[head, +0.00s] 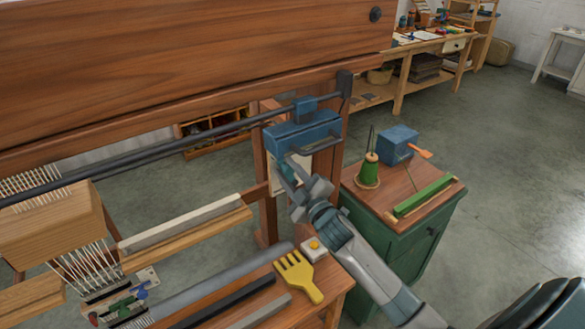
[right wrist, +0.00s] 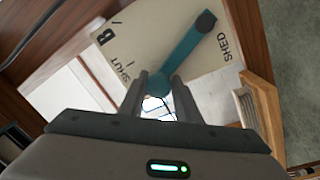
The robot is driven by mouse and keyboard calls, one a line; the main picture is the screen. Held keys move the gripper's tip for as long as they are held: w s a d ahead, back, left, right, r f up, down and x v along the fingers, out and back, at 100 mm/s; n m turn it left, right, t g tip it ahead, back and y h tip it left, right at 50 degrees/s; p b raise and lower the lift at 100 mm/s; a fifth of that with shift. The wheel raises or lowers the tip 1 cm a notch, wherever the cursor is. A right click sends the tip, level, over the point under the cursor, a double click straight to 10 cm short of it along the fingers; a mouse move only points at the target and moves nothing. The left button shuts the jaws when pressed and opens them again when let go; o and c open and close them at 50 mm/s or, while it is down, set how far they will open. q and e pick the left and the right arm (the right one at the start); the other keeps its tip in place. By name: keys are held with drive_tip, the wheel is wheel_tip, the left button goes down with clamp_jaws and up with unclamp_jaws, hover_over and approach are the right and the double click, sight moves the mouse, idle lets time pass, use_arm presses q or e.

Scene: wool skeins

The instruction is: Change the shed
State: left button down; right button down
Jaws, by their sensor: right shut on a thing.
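A teal lever (right wrist: 185,52) is mounted on a cream plate (right wrist: 140,35) that carries the words SHUT and SHED, a B and short tick marks. The lever runs from a dark round pivot down-left to its round end, toward the SHUT side. My right gripper (right wrist: 159,88) is shut on that lower end. In the head view my right gripper (head: 297,188) is at the loom's right post, below a blue box (head: 303,133). The plate's edge (head: 277,184) shows there, and the lever is mostly hidden by my gripper. My left gripper is not in view.
A green cabinet (head: 400,255) right of my arm bears a green thread cone (head: 369,172), a blue box (head: 398,143) and a green tool (head: 424,195). A yellow comb (head: 298,277) lies on the loom's front shelf. The loom's wide wooden beam (head: 180,65) spans the upper left.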

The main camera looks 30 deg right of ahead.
drive_tip(key=shift+a+n, duration=0.15)
drive_tip(key=shift+n, duration=0.35)
drive_tip(key=c, duration=1.4)
unclamp_jaws()
drive_tip(key=shift+f, duration=0.1)
drive_tip(key=shift+s+f+b, duration=0.3)
drive_tip(key=shift+s+b, duration=0.6)
drive_tip(key=shift+s, duration=2)
drive_tip(key=shift+s+f+b, duration=0.3)
drive_tip(key=shift+s+b, duration=0.6)
drive_tip(key=shift+s, duration=2)
drive_tip(key=shift+s+f+b, duration=0.3)
drive_tip(key=shift+s+b, duration=0.6)
drive_tip(key=shift+s, duration=2)
drive_tip(key=shift+d+f, duration=0.1)
drive_tip(key=shift+d, duration=0.1)
